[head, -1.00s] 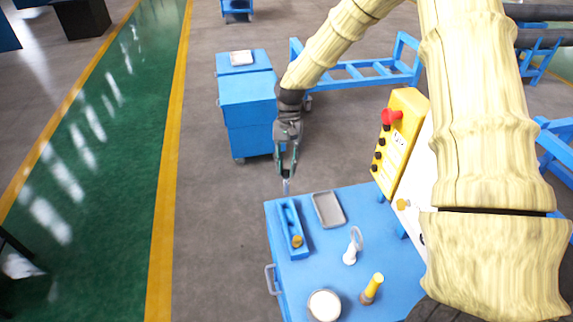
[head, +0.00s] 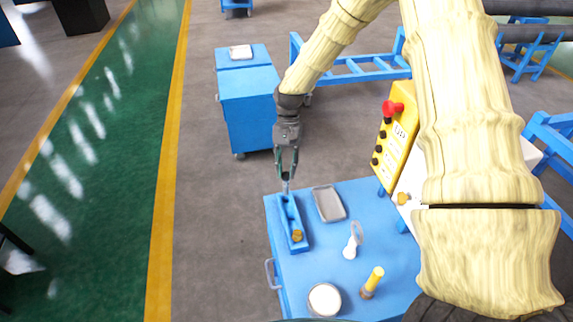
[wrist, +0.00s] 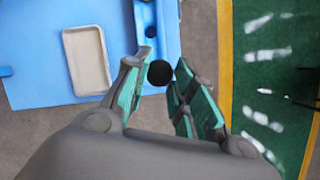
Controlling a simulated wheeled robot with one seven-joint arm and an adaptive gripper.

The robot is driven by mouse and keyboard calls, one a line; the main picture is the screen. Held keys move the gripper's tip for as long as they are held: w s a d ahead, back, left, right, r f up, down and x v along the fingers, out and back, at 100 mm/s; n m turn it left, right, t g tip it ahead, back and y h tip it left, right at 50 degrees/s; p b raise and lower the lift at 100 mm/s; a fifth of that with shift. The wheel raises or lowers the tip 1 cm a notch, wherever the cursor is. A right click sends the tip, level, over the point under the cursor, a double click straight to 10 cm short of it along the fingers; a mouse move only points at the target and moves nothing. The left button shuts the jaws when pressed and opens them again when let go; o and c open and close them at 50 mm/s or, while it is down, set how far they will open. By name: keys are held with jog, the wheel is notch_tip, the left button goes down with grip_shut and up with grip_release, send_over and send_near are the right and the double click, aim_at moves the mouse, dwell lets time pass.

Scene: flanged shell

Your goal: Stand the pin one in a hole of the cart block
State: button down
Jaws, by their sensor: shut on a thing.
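My gripper (head: 287,176) is shut on a slim grey pin (head: 285,187), which points down below the fingertips. In the wrist view the pin's dark round end (wrist: 160,74) shows between the green-padded fingers (wrist: 158,92). The cart block (head: 291,222) is a long blue block on the blue cart top, with an orange-brown piece (head: 297,236) at its near end. The pin overlaps the block's far end in the head view. I cannot tell whether its tip is in a hole or above it. Part of the block (wrist: 146,22) shows at the top of the wrist view.
On the cart top (head: 277,262) are a grey tray (head: 328,204), a white item with a ring (head: 351,246), a yellow-handled tool (head: 372,282) and a round white-topped dish (head: 324,299). A yellow control box (head: 392,145) stands at the right. Another blue cabinet (head: 250,105) stands behind.

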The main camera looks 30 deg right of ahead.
aim_at(286, 179)
jog(key=shift+f, duration=0.8)
jog(key=shift+p, duration=0.45)
dwell(1.4)
jog(key=shift+f+b, duration=0.75)
jog(key=shift+f, duration=1.15)
dwell(0.5)
jog(key=c, duration=1.1)
grip_release()
jog(key=v, duration=1.2)
jog(key=shift+f, duration=0.1)
